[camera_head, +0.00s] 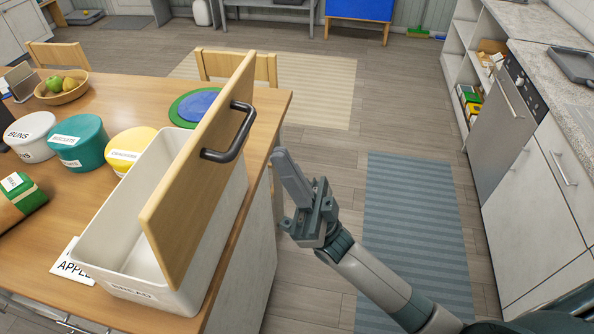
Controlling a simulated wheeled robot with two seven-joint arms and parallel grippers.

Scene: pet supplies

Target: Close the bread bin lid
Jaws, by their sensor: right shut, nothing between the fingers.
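The inside of the bin shows to the left of the lid. My right gripper (283,160) is to the right of the lid and handle, beyond the table edge, apart from both. Its fingers are shut and empty, pointing up in the picture. My left gripper is not in view.
White, teal (78,140) and yellow (133,147) labelled tubs stand left of the bin. A fruit bowl (62,92), a green-and-blue round item (196,106) and an apple label card (72,266) are on the table (130,90). Floor right of the table is open.

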